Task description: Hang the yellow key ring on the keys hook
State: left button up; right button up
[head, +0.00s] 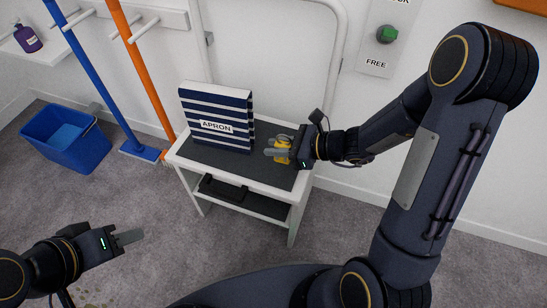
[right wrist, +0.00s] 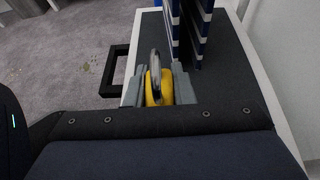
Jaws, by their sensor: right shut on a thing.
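The yellow key ring (head: 282,141) is between the fingers of my right gripper (head: 278,152), over the right part of the small table's top. In the right wrist view my right gripper (right wrist: 160,86) is shut on its yellow body (right wrist: 153,93), and a grey metal ring (right wrist: 155,62) stands up from it. I cannot tell whether the key ring touches the tabletop. My left gripper (head: 128,238) is low at the left, over the floor and away from the table. Its fingers overlap in the picture, so their opening is unclear. No hook labelled for keys can be made out.
The white table (head: 250,197) has a dark top and a lower shelf. A striped apron (head: 217,105) stands on it, left of my right gripper. A blue bucket (head: 67,140), a blue pole (head: 92,75) and an orange pole (head: 142,70) are at the left.

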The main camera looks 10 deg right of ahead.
jog(key=shift+w+a+f+b, duration=0.3)
jog(key=shift+w+f, duration=0.3)
jog(key=shift+f, duration=0.25)
jog(key=shift+w+f+b, duration=0.15)
jog(key=shift+f+b, duration=0.65)
jog(key=shift+f, duration=0.55)
jog(key=shift+f, duration=0.1)
jog(key=shift+f, duration=0.15)
jog(key=o, duration=0.7)
jog(key=shift+o, duration=0.2)
